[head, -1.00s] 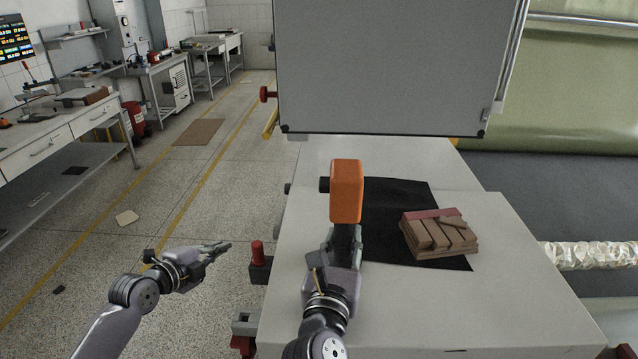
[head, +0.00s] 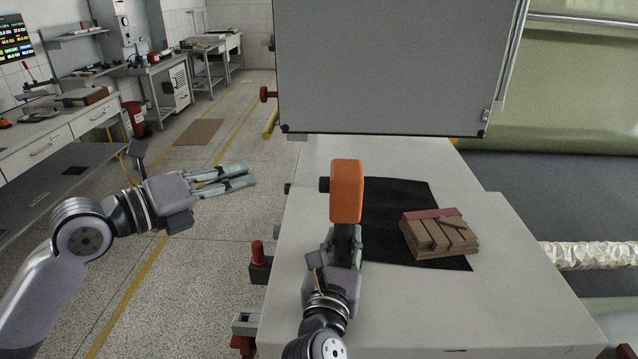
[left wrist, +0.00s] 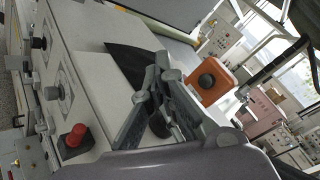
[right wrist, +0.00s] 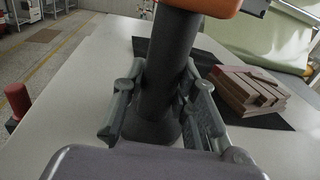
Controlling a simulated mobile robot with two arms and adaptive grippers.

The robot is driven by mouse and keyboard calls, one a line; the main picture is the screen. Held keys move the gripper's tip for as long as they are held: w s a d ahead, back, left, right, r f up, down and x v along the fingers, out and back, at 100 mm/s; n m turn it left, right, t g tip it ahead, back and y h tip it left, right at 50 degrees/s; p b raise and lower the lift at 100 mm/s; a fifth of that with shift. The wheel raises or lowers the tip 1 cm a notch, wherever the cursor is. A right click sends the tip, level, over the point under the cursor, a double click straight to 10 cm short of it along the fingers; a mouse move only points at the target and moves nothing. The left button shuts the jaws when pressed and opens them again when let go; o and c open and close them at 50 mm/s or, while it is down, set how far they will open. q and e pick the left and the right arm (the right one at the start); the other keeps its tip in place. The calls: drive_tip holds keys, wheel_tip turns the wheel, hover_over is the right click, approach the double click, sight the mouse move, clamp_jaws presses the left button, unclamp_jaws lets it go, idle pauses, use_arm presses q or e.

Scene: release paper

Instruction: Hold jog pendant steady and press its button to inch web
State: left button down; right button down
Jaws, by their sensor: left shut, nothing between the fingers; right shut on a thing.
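The jog pendant has an orange head (head: 346,190) on a dark handle, and it stands upright above the machine's table. Its round black button (head: 324,185) sticks out to the left in the head view and faces the camera in the left wrist view (left wrist: 207,80). My right gripper (head: 347,236) is shut on the pendant's dark handle (right wrist: 172,70), below the orange head. My left gripper (head: 252,174) is shut and empty, over the floor to the left of the pendant and apart from it. Its fingers (left wrist: 165,78) also show in the left wrist view.
The grey table (head: 520,250) carries a black mat (head: 410,198) with a stack of brown blocks (head: 437,236). A red knob (head: 257,249) stands at its left edge. A grey panel (head: 390,65) rises behind.

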sight(324, 185)
use_arm(q)
drive_tip(key=d, duration=0.8)
drive_tip(key=shift+d, duration=0.4)
drive_tip(key=shift+d, duration=0.15)
idle(1.2)
drive_tip(key=shift+d, duration=0.25)
drive_tip(key=shift+d, duration=0.55)
idle(3.8)
drive_tip(key=shift+a, duration=0.95)
